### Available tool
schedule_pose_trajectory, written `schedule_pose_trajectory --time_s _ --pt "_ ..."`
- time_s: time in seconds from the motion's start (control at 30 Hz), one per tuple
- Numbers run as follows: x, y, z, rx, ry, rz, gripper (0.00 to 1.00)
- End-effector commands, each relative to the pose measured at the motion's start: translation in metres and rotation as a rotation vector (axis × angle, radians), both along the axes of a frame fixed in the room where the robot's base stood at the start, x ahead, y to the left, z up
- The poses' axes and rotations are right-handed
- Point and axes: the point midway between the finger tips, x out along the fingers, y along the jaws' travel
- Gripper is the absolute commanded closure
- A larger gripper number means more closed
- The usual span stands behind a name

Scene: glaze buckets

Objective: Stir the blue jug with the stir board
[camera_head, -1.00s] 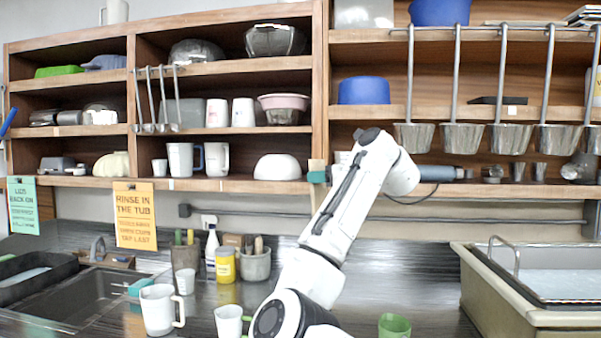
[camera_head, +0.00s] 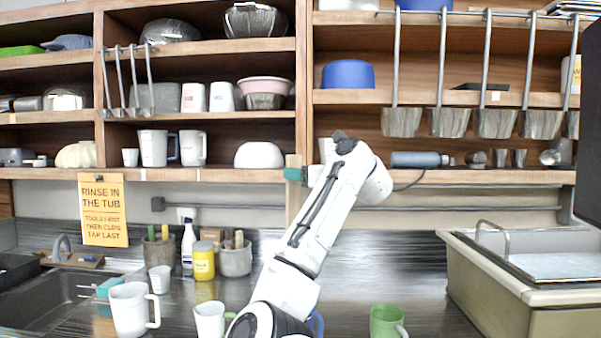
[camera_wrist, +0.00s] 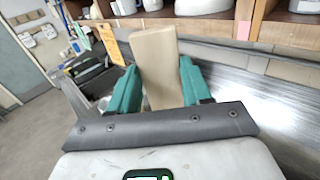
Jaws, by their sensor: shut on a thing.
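My gripper (camera_wrist: 155,88) has teal fingers shut on a flat beige stir board (camera_wrist: 155,52), which stands up between them in the wrist view. In the head view, the gripper (camera_head: 293,174) is at the height of the lower shelf's edge, with the pale board (camera_head: 293,160) showing just above the teal. A blue curved handle (camera_head: 317,322) shows at the bottom, just right of my arm's base. It may belong to the blue jug; the rest is hidden behind my arm.
A white jug (camera_head: 130,308), a white mug (camera_head: 209,319) and a green mug (camera_head: 384,320) stand on the dark counter. A yellow jar (camera_head: 203,264) and grey pot (camera_head: 236,262) are behind. Ladles (camera_head: 440,122) hang at the right, above a beige tub (camera_head: 512,300).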

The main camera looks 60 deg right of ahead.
Motion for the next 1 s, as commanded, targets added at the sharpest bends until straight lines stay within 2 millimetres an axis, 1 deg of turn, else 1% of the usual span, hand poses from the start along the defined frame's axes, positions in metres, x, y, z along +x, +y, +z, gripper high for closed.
schedule_pose_trajectory --time_s 0.1,1.0 --pt "0.000 0.000 -0.012 0.000 -0.001 0.000 0.94" --pt "0.000 0.000 -0.091 -0.001 -0.001 0.000 0.94"
